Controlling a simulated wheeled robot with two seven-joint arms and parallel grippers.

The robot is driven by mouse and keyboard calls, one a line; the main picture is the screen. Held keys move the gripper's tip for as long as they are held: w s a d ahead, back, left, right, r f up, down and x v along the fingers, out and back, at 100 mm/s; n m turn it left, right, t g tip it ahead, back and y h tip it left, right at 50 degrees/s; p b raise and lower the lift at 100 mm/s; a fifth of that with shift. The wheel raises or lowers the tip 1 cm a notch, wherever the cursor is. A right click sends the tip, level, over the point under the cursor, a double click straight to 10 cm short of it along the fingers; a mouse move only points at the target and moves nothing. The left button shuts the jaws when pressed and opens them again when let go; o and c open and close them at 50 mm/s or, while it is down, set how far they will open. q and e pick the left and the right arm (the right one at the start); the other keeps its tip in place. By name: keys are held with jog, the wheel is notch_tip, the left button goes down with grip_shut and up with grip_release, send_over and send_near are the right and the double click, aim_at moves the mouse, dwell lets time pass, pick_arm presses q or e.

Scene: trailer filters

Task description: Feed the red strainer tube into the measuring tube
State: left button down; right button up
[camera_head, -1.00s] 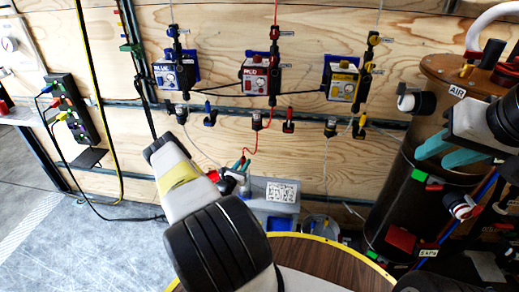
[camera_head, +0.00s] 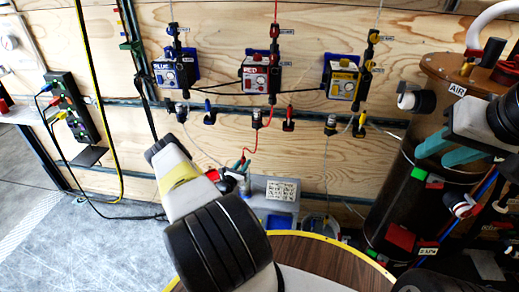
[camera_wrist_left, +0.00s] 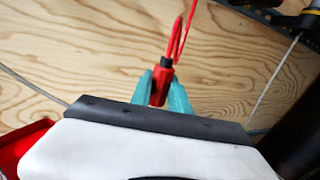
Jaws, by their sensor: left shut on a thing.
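The red strainer tube (camera_head: 256,141) hangs in a curve from the wall below the red pump unit (camera_head: 256,76). Its lower end, a red fitting with a dark top (camera_wrist_left: 158,84), sits between the teal fingers of my left gripper (camera_wrist_left: 161,90), shut on it. In the head view my left gripper (camera_head: 240,168) is beside the grey box, partly hidden by its own wrist. My right gripper (camera_head: 449,149) is open and empty in front of the brown cylinder at the right. I cannot clearly make out the measuring tube; the area near the left fingers is small and cluttered.
A grey box with a label (camera_head: 282,190) stands by the wall. A clear bucket (camera_head: 320,226) is to its right. A round wooden table (camera_head: 325,258) with a yellow edge is in front. Blue (camera_head: 172,74) and yellow (camera_head: 342,82) pump units hang on the plywood wall.

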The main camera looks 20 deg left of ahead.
pick_arm(q)
jog(key=shift+f, duration=0.3)
jog(key=c, duration=1.2)
grip_release()
jog(key=shift+o, duration=0.2)
jog(key=s, duration=0.7)
jog(key=shift+s, duration=0.4)
jog(key=shift+a, duration=0.1)
